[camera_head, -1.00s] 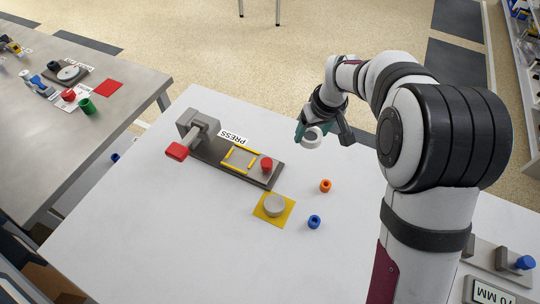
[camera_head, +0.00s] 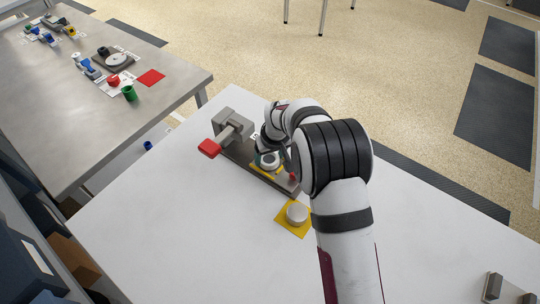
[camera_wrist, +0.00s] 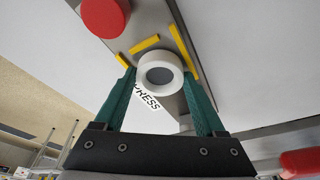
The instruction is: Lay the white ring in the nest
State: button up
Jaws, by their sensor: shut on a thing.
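My gripper (camera_head: 268,159) is shut on the white ring (camera_wrist: 159,74), a thick ring with a dark centre, held between the green fingers in the wrist view. In the head view the white ring (camera_head: 270,160) shows over the press base, partly hidden by my arm. The nest, marked by yellow bars (camera_wrist: 183,48) on the grey press base, lies behind the ring in the wrist view. The ring overlaps part of the nest there. I cannot tell whether the ring touches the base. In the head view my arm and the ring hide most of the nest.
The grey press (camera_head: 232,126) with a red handle (camera_head: 209,148) stands left of my gripper. A red button (camera_wrist: 105,14) sits on the base beside the nest. A grey disc (camera_head: 297,212) on a yellow square (camera_head: 284,222) is nearer. The table (camera_head: 190,240) is clear in front.

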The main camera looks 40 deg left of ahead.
jog(key=shift+f, duration=0.3)
jog(key=o, duration=1.5)
jog(key=shift+d+f, duration=0.1)
jog(key=shift+f, duration=0.05)
jog(key=v, duration=1.3)
jog(key=s+d+r+m, duration=0.1)
jog(key=d+r+m, duration=0.2)
jog(key=d, duration=0.5)
jog(key=s+d+r+m, duration=0.1)
jog(key=d+r+m, duration=0.25)
jog(key=d, duration=0.45)
jog(key=s+d+m, duration=0.3)
jog(key=s+d, duration=0.2)
jog(key=s, duration=0.1)
jog(key=s+d+m+g, duration=0.1)
jog(key=s+d+m, duration=0.3)
jog(key=s+d, duration=0.2)
jog(key=s+d+m, duration=0.3)
jog(key=s+d, duration=0.3)
jog(key=s, duration=0.2)
jog(key=shift+d+r+g+h, duration=0.2)
jog(key=shift+g+h, duration=0.1)
jog(key=shift+g, duration=0.1)
